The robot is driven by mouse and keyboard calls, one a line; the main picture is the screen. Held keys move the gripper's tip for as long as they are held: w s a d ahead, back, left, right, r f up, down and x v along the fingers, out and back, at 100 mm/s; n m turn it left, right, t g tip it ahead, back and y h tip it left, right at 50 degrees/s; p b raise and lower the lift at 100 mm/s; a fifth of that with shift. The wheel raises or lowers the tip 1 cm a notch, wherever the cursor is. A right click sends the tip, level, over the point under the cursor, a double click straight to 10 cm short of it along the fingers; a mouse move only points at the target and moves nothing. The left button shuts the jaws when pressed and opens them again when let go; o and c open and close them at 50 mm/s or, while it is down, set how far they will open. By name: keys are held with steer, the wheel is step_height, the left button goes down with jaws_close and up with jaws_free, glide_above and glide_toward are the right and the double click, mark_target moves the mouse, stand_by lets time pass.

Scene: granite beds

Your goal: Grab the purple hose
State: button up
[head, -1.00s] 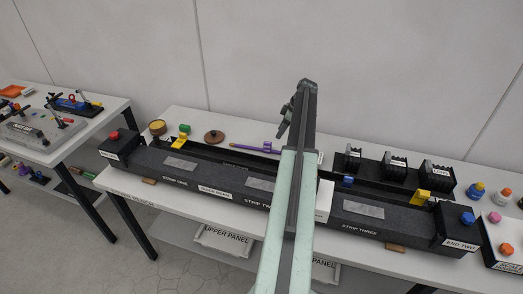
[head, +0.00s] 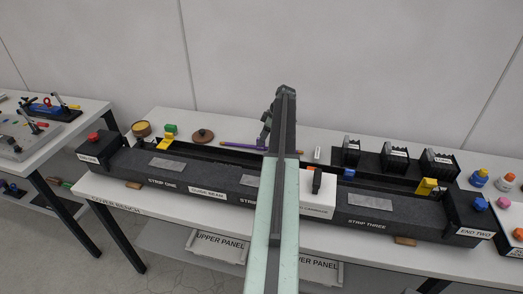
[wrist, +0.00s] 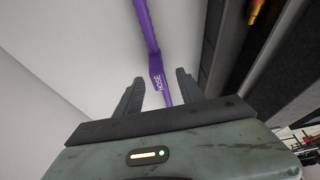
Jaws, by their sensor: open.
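The purple hose (head: 240,146) lies on the bench behind the long black beam, and my arm hides its right end in the head view. In the wrist view the purple hose (wrist: 148,35) runs down from the top edge, and its part lettered HOSE shows between my fingers. My gripper (wrist: 159,85) is open, with one finger on each side of the hose. No finger is seen touching it. In the head view my gripper (head: 266,131) hangs at the arm's end, over the hose's right part.
The black beam (head: 215,180) runs along the bench front. A round brown disc (head: 203,135) and a yellow-topped pot (head: 141,128) stand left of the hose. Black slotted blocks (head: 395,160) stand to the right. The wall is close behind the bench.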

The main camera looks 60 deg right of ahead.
mark_target(258, 138)
steer(key=b+x, duration=0.4)
steer(key=x, duration=0.1)
steer(key=shift+w, duration=0.15)
steer(key=shift+r, duration=0.15)
jaws_close()
step_height(258, 138, up, 10)
steer(key=p, duration=1)
steer(key=shift+r, duration=0.15)
